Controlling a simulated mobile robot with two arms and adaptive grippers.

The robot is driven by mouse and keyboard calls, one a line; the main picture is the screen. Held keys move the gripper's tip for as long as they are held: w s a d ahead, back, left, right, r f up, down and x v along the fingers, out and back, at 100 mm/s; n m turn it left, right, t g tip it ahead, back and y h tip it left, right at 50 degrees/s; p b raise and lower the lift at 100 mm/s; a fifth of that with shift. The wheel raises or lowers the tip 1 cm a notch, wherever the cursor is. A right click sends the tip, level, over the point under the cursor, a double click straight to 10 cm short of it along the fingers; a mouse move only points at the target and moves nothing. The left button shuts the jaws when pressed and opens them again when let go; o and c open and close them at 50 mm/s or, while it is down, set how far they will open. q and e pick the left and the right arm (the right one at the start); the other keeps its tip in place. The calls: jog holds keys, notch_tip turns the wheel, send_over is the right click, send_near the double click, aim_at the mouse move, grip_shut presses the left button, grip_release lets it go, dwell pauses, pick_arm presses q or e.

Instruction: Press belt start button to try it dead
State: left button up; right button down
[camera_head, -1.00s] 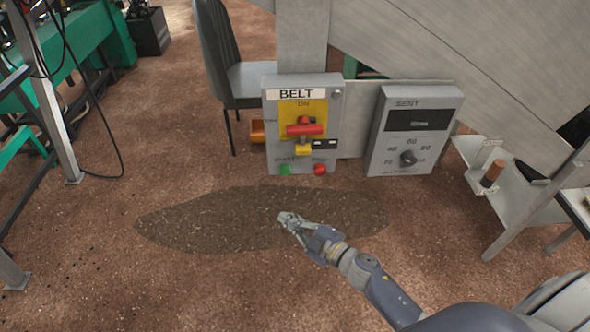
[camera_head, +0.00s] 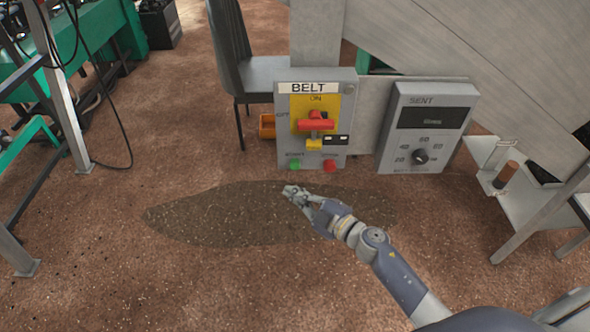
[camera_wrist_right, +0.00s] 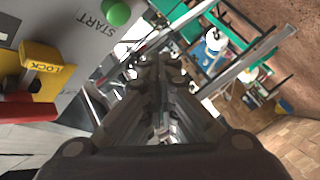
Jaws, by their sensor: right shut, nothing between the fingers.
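The grey BELT panel (camera_head: 285,135) stands upright at the centre of the head view. It carries a green start button (camera_head: 294,165) at lower left, a red button (camera_head: 330,166) at lower right, and a red switch handle (camera_head: 316,123) on a yellow plate with a yellow lock piece (camera_head: 314,145) under it. My right gripper (camera_head: 290,191) is shut and empty, just below the green button in the picture and apart from it. The right wrist view shows the green button (camera_wrist_right: 117,13) by the word START, above the shut fingers (camera_wrist_right: 158,65). My left gripper is out of view.
A SENT box (camera_head: 424,128) with a dial stands right of the panel. A grey chair (camera_head: 228,45) is behind left. A dark patch (camera_head: 220,215) marks the open floor in front.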

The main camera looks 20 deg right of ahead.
aim_at(295, 166)
jog(key=shift+w+d+b, duration=0.15)
jog(key=shift+w+d, duration=0.1)
jog(key=shift+w, duration=0.6)
jog(key=shift+w+d+b, duration=0.2)
jog(key=shift+w+d, duration=0.05)
jog(key=shift+w, duration=0.65)
jog(key=shift+w+d+b, duration=0.15)
jog(key=shift+w+d, duration=0.1)
jog(key=shift+w, duration=0.6)
jog(key=shift+w, duration=0.1)
jog(key=shift+w+d, duration=0.15)
jog(key=shift+w, duration=0.15)
jog(key=shift+w+d, duration=0.15)
jog(key=shift+w, duration=0.35)
jog(key=shift+s, duration=0.2)
jog(key=shift+s+a+p, duration=0.3)
jog(key=shift+s+p, duration=0.1)
jog(key=shift+s, duration=0.35)
